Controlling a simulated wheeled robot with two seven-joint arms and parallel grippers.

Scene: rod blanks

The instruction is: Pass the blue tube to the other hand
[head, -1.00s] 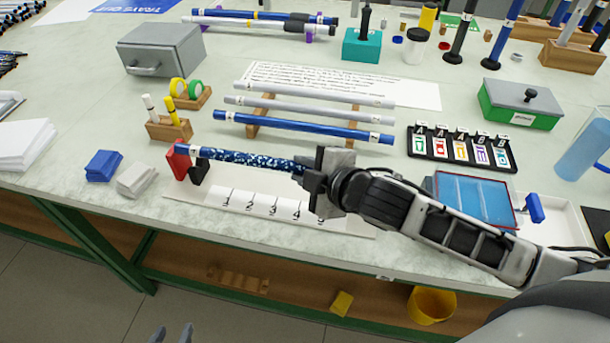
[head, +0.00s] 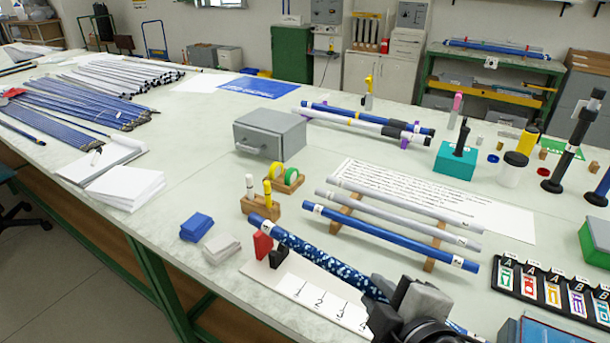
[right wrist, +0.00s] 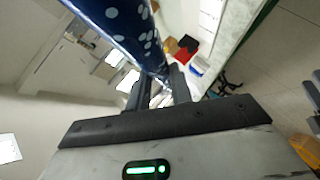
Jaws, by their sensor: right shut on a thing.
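The blue tube (head: 325,262), dark blue with white speckles and a plainer blue far end, slants above the white measuring board (head: 315,300). My right gripper (head: 397,298) is shut on it near its near end. The tube's far end passes over the red stop block (head: 262,245). In the right wrist view the speckled tube (right wrist: 115,25) runs between the gripper's fingers (right wrist: 158,88). The part inside the jaws is hidden. My left gripper is out of view.
A rack with two grey tubes and a plain blue tube (head: 390,235) stands just behind. Blue (head: 196,227) and grey (head: 221,248) blocks lie left of the board. A wooden holder (head: 260,207) and a grey drawer box (head: 270,134) stand behind. The bench front edge is free.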

